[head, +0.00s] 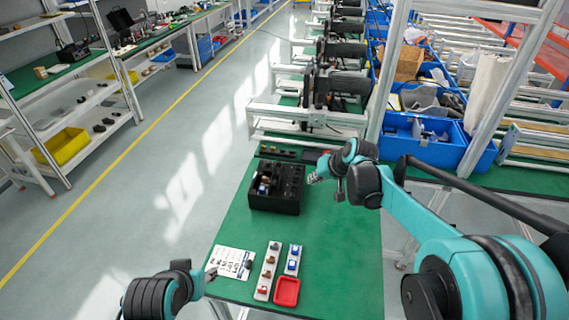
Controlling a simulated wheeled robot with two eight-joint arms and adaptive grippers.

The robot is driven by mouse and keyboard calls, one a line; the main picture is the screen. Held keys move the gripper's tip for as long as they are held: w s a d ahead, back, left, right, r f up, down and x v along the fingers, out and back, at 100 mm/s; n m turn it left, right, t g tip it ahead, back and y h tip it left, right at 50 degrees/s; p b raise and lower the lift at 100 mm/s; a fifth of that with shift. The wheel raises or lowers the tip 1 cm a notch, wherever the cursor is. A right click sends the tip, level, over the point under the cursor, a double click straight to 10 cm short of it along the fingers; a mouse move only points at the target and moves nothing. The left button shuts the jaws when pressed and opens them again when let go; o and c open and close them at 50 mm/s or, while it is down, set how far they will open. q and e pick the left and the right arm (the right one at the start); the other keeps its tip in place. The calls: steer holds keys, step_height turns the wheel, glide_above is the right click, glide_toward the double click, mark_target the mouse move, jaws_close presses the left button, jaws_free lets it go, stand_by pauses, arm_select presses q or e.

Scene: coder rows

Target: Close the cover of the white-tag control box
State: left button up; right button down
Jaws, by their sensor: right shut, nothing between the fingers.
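A black box (274,204) stands on the green table (228,226), with dark parts and a small tan piece showing in its top. It looks like the control box, but I cannot make out a white tag or tell how its cover stands. My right gripper (314,178) is shut and empty, just right of the box's upper right side; I cannot tell whether it touches. My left gripper (210,274) is at the table's front left, beside a printed sheet, well apart from the box. Its fingers are too small to read.
The printed white sheet (229,262), a strip with brown pieces (265,284), a strip with blue pieces (291,260) and a red tray (287,291) lie at the front. A dark flat item (277,153) lies behind the box. Blue bins (428,151) stand at the right.

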steer(key=w+f+p, duration=0.1)
steer(key=w+p, duration=0.1)
steer(key=w, duration=0.5)
steer(key=y+b, duration=0.1)
steer(key=b, duration=0.1)
glide_toward(280, 176)
steer(key=f, duration=0.1)
steer(key=w+d+f, duration=0.1)
steer(key=f, duration=0.1)
steer(key=w+f, duration=0.1)
steer(key=shift+d+f, duration=0.35)
steer(key=shift+f, duration=0.05)
arm_select(q)
steer(key=shift+r, duration=0.4)
arm_select(e)
steer(key=shift+w+a+r, duration=0.1)
steer(key=shift+w+a, duration=0.05)
steer(key=shift+a, duration=0.5)
steer(key=shift+w+a+r, duration=0.1)
steer(key=shift+w+a, duration=0.1)
steer(key=shift+a, duration=0.45)
steer(key=shift+w+a+r, duration=0.1)
steer(key=shift+w+a, duration=0.05)
steer(key=shift+a, duration=0.5)
arm_select(q)
steer(key=shift+a+r, duration=0.15)
steer(key=shift+a, duration=0.4)
arm_select(e)
steer(key=shift+a, duration=0.1)
